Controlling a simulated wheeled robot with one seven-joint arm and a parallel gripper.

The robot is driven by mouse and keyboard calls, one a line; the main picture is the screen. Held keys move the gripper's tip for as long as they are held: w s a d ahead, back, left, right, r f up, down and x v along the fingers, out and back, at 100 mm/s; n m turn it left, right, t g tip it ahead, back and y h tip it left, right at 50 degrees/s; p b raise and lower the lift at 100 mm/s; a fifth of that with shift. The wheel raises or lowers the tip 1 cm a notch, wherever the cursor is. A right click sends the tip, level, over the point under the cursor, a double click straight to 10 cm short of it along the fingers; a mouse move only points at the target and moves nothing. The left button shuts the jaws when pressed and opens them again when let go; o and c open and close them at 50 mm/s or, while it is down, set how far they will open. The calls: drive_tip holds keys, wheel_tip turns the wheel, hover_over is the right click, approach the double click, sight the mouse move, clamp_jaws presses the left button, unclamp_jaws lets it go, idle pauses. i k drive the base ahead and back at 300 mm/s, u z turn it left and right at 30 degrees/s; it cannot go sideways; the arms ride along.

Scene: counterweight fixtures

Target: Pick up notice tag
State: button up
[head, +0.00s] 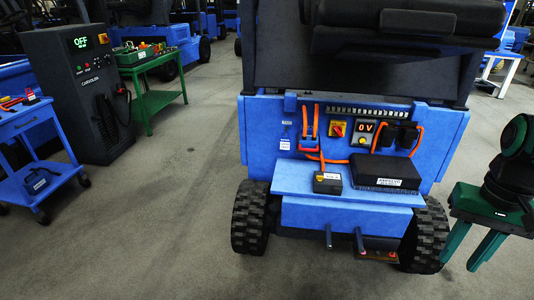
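A small white tag with print too small to read (285,144) shows on the left of the blue vehicle's rear panel (257,130). It looks like the notice tag, but I cannot be sure. It is beside the orange cables (304,121) and a red connector (308,145). I cannot tell how it is attached. My gripper is not in view.
A black box (384,172) and a small black and yellow box (327,183) sit on the vehicle's blue ledge (300,190). A blue cart (36,117), black charger cabinet (74,75) and green table (152,62) stand left. The grey floor between is clear.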

sight(285, 142)
drive_tip(key=u, duration=0.45)
drive_tip(key=k, duration=1.05)
drive_tip(key=u, duration=0.1)
drive_tip(key=i, duration=0.55)
drive_tip(key=z, duration=0.7)
drive_tip(key=i, duration=1.35)
drive_tip(key=u, duration=0.45)
